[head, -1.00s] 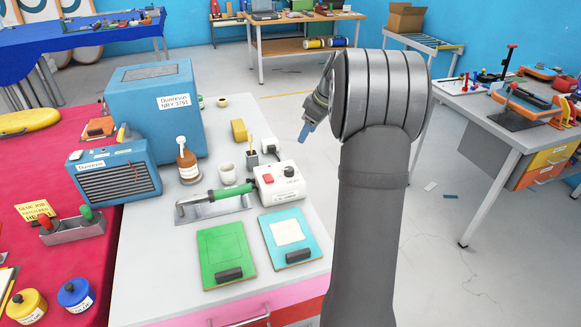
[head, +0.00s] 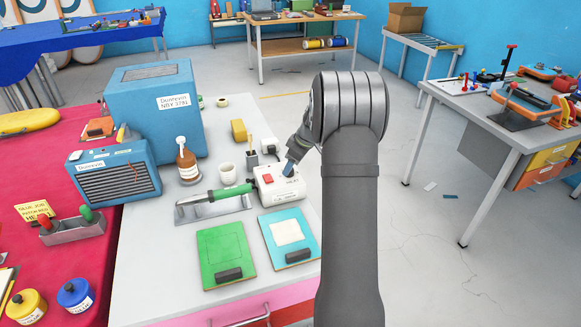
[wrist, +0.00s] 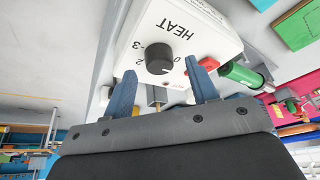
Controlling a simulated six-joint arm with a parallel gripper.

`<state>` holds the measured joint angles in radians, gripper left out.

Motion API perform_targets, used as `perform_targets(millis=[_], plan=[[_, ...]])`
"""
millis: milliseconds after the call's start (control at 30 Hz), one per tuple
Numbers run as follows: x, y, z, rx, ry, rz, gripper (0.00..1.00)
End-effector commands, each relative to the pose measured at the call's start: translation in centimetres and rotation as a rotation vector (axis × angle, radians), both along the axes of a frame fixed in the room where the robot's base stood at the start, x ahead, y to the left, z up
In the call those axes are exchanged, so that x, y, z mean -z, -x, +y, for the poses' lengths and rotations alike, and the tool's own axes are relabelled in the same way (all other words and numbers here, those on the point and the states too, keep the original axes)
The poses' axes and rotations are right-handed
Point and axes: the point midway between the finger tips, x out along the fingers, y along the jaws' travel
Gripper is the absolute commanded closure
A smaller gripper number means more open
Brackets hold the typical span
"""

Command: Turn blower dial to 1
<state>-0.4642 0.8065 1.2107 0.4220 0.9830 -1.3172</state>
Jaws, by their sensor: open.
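A white control box (head: 278,186) with a red switch (head: 267,179) stands on the grey bench. In the wrist view the box (wrist: 205,38) is marked HEAT and carries a round black dial (wrist: 159,58) with numbers around it. I cannot make out its setting for sure. My gripper (wrist: 160,67) is open, its two blue fingertips on either side of the dial in the picture; contact cannot be told. In the head view my gripper (head: 288,168) is over the box's right part and hides the dial. Two blue machines, large (head: 155,105) and small (head: 115,178), stand left.
A green-handled tool (head: 222,194) lies on a metal rest just left of the box. Green (head: 221,252) and blue (head: 287,238) boards lie in front.

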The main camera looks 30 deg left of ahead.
Motion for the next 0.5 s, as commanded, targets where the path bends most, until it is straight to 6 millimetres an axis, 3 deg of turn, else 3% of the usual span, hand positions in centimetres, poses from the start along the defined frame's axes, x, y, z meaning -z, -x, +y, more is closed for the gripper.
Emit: perform_targets(millis=[200,467,500], plan=[[1.5,0.0,0.6,-0.001,0.000,-0.001,0.47],[1.6,0.0,0.7,-0.001,0.000,-0.001,0.47],[1.6,0.0,0.7,-0.001,0.000,-0.001,0.51]])
